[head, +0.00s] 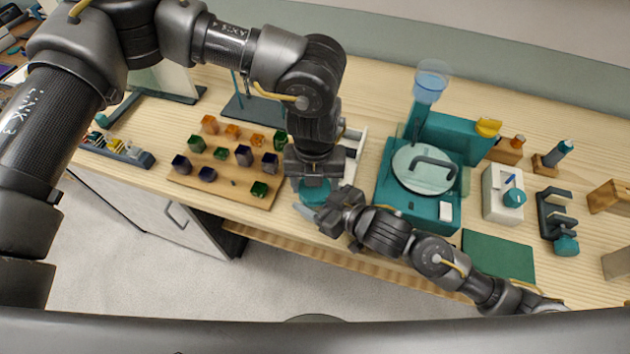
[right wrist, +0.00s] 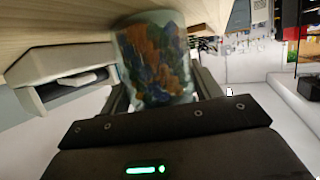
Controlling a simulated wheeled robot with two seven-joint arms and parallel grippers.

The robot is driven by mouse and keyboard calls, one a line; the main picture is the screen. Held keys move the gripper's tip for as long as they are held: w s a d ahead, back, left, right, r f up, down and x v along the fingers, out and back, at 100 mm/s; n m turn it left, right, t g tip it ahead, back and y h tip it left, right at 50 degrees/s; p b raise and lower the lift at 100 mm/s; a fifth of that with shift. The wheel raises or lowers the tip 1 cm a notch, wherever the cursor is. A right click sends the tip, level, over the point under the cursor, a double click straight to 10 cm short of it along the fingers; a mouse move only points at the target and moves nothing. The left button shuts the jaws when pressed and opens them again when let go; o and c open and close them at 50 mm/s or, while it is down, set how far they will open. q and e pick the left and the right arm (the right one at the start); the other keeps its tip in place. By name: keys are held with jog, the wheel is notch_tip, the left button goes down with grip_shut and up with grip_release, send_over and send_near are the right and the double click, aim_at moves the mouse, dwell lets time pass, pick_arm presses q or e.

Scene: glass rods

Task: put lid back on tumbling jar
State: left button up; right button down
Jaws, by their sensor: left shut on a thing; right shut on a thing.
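The tumbling jar (right wrist: 155,55) is a clear jar full of orange, blue and green pieces. In the right wrist view it stands between the fingers of my right gripper (right wrist: 160,95), which is shut on it. In the head view only a pale part of the jar (head: 303,212) shows beside my right gripper (head: 328,212), near the table's front edge. My left gripper (head: 314,178) points down just above it, shut on the teal lid (head: 313,192). The lid is over the jar's end; whether they touch is hidden by the grippers.
A wooden board (head: 222,187) with several coloured glass blocks lies left of the grippers. A teal machine (head: 390,190) with a round pale disc (head: 407,177) stands to the right. A green mat (head: 498,262) lies at the front right. A white open holder (head: 355,150) is behind my grippers.

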pick_arm(q)
jog(key=o, duration=1)
jog(key=shift+o, duration=0.5)
jog(key=shift+d, duration=0.1)
jog(key=shift+s+r, duration=0.1)
jog(key=shift+r, duration=2.25)
jog(key=shift+c, duration=0.3)
